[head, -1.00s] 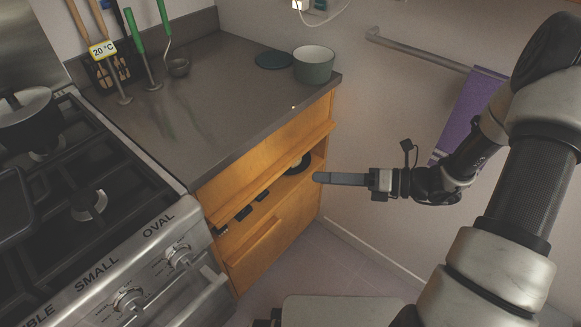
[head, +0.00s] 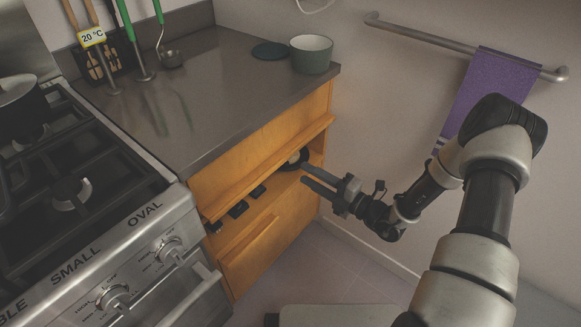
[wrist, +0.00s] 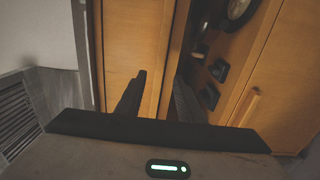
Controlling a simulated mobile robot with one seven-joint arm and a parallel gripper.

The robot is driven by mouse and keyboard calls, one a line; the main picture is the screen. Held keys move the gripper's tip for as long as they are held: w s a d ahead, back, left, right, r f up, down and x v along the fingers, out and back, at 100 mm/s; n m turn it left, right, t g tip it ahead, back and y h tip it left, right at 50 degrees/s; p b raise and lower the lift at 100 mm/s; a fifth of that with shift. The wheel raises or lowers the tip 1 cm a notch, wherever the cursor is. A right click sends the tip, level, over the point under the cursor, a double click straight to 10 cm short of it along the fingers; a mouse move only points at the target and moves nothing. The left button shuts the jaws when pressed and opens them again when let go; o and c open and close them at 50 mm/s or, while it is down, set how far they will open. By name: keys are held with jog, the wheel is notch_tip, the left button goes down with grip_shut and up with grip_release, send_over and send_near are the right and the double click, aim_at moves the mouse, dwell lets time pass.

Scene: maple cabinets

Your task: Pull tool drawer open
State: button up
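The wooden cabinet under the counter has an upper drawer front (head: 270,140) with a long protruding lip. Below it is an open gap holding dark items, and under that a lower drawer front (head: 262,252) with a wooden handle. Neither front is labelled, so I cannot tell which is the tool drawer. My gripper (head: 304,173) is open and empty, its two fingers pointing at the cabinet's right end near the gap. In the wrist view, the fingers (wrist: 158,98) are spread in front of the wood; contact is unclear. The lower handle (wrist: 250,104) shows at right, apart from them.
A stove (head: 80,215) stands left of the cabinet. The counter (head: 190,95) carries a green-grey bowl (head: 311,54) and a dark round lid (head: 270,50). A purple towel (head: 490,82) hangs from a wall rail behind my arm. The floor before the cabinet is mostly clear.

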aim_at(284, 161)
jog(key=b+x, duration=0.1)
jog(key=x, duration=0.6)
jog(key=shift+w+a, duration=0.15)
jog(key=shift+a, duration=0.05)
grip_shut()
